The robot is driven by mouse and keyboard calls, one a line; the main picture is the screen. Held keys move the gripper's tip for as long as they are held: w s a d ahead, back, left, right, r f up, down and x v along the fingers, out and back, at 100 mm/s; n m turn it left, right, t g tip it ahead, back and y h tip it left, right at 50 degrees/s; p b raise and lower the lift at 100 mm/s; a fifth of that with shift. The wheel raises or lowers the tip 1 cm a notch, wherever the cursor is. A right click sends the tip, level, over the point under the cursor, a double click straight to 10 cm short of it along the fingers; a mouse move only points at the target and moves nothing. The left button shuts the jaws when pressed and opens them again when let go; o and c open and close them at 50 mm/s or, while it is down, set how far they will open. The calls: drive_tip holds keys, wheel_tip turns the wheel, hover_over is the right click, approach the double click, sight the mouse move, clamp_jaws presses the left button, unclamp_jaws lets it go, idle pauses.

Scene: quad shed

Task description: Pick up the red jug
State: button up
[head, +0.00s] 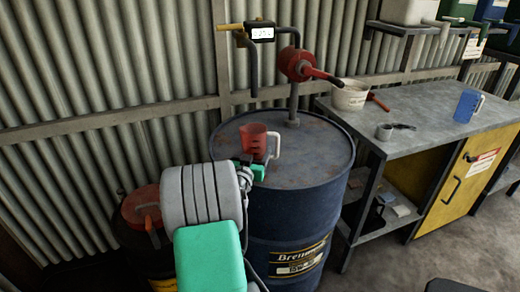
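The red jug (253,138) stands upright on top of the dark blue drum (315,185), near the left part of its lid. Its pale handle (275,146) faces right. My gripper (252,163) is at the near side of the jug, low by its base, with green parts showing. My own arm hides most of the gripper, so I cannot see whether its fingers are apart or touch the jug.
A red pump (297,66) with a spout and meter (261,32) rises from the drum behind the jug. A grey workbench (430,122) on the right holds a white bucket (350,95) and a blue jug (468,105). A red-topped container (141,207) stands left.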

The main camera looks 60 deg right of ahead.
drive_tip(key=shift+r, duration=0.1)
drive_tip(key=c, duration=1.3)
